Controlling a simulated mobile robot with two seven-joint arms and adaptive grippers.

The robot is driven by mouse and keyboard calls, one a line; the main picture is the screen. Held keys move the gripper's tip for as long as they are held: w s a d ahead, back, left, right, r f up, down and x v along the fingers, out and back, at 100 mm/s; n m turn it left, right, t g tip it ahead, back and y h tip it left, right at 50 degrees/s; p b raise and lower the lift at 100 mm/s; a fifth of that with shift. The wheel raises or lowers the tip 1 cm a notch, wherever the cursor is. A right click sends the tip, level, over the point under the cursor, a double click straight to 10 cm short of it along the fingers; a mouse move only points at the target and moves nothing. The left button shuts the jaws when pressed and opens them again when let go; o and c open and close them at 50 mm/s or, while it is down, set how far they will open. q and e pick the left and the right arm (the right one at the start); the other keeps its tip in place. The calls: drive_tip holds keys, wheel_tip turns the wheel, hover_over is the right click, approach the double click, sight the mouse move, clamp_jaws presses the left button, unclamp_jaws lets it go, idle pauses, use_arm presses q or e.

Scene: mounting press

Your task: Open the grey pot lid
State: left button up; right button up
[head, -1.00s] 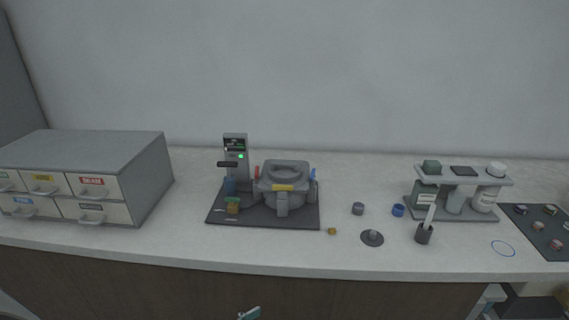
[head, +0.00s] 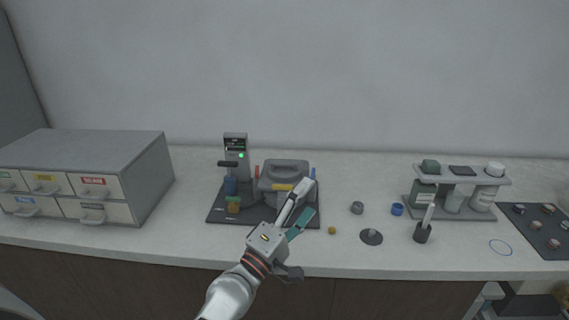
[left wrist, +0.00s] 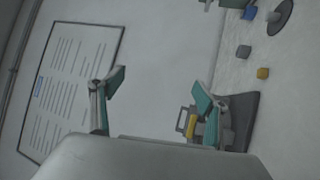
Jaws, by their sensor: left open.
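The grey pot (head: 268,184) stands on a dark base plate (head: 216,214), with its grey lid (head: 286,166) sitting on top. The lid has a raised handle, and a yellow label shows on the pot's front. My left gripper (head: 308,198) is open and empty, in front of the pot at its right side, covering part of it in the head view. In the left wrist view its open fingers (left wrist: 158,90) stand wide apart, and the yellow label (left wrist: 190,128) shows by one finger, which hides part of the pot. My right gripper is not in view.
A grey press column (head: 236,147) with a green light stands left of the pot, with a blue and a green-orange piece before it. A drawer cabinet (head: 110,150) stands at left.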

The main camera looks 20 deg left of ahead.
use_arm(q)
drive_tip(key=w+a+r+n+t+y, duration=0.25)
drive_tip(key=w+a+n+y, duration=0.4)
drive_tip(key=n, duration=0.55)
drive_tip(key=n+g+y, duration=0.5)
drive_tip(key=n+g, duration=0.1)
drive_tip(key=n, duration=0.8)
approach(285, 163)
drive_tip(key=shift+t+x, duration=0.25)
drive_tip(key=shift+x, duration=0.95)
drive_tip(key=shift+w+a+f, duration=0.1)
drive_tip(key=shift+w+f, duration=0.05)
drive_tip(key=shift+w, duration=0.05)
drive_tip(key=x, duration=0.7)
drive_tip(key=shift+w+a, duration=0.1)
drive_tip(key=shift+w, duration=0.1)
drive_tip(key=c, duration=1.6)
